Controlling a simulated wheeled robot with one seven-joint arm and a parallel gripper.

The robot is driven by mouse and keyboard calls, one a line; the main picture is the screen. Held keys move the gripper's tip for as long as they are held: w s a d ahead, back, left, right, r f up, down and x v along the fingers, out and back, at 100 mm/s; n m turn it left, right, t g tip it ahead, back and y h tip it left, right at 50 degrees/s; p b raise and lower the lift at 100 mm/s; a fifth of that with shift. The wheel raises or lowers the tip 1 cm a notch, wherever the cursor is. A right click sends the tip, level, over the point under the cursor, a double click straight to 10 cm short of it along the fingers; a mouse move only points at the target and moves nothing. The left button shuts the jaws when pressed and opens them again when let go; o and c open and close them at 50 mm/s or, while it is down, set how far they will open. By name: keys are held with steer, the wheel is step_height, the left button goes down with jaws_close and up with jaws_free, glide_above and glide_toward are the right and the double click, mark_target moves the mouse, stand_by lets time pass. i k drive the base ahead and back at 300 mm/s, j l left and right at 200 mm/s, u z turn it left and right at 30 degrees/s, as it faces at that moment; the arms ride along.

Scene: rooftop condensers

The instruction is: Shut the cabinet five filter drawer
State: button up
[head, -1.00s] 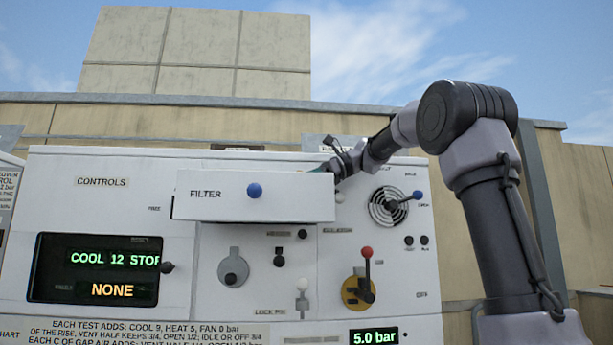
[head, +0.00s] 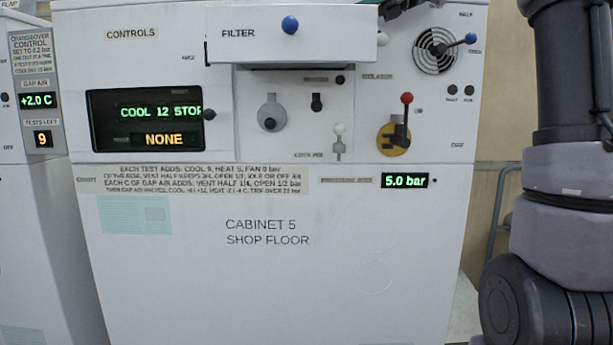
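The filter drawer (head: 335,47) is a white box front with the label FILTER and a blue knob (head: 290,25). It stands out from the upper part of cabinet 5 (head: 200,270), with a dark gap and shadow under its lower edge. In the head view my gripper is almost wholly cut off by the top edge; only a dark part of the arm's end (head: 403,6) shows by the drawer's upper right corner. Whether it touches the drawer, and its fingers, cannot be seen.
Below and right of the drawer are a red-knobbed lever (head: 406,99), a grey lever plate (head: 271,113), a white-knobbed lock pin (head: 339,130) and a round vent (head: 436,52) with a blue-knobbed lever. A display (head: 145,120) is at left. Another cabinet (head: 35,220) stands at far left.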

mark_target(266, 36)
steer(key=k+l, duration=0.35)
steer(key=l, duration=0.15)
steer(key=k+l, duration=0.35)
steer(key=l, duration=0.2)
steer(key=k+l, duration=0.35)
steer(key=l, duration=0.15)
